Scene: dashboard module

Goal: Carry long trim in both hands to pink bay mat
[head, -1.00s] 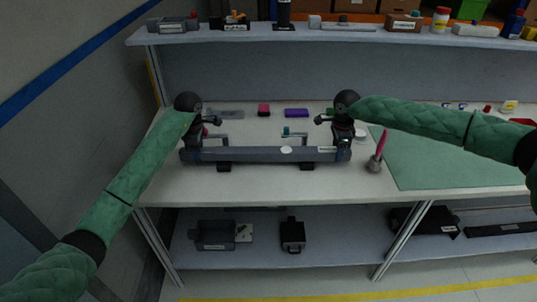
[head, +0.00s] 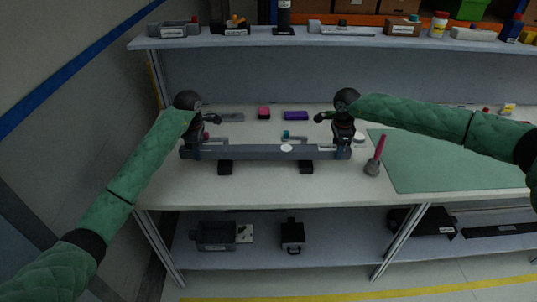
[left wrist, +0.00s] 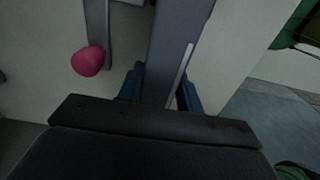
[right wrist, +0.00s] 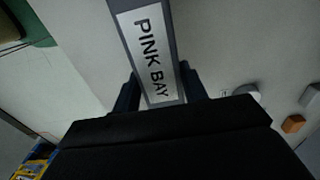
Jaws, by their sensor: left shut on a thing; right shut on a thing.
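The long trim (head: 250,153) is a grey bar held level across the left part of the bench, with a white round spot right of its middle. My left gripper (head: 191,148) is shut on its left end, and the left wrist view shows the trim (left wrist: 176,45) between the fingers. My right gripper (head: 342,149) is shut on its right end. In the right wrist view the trim (right wrist: 150,50) carries a label reading "PINK BAY". I see no pink mat.
A green mat (head: 445,160) covers the bench's right side. A grey holder with a pink stick (head: 373,166) stands between it and the trim. A pink block (head: 264,113) and a purple block (head: 296,115) lie behind the trim.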

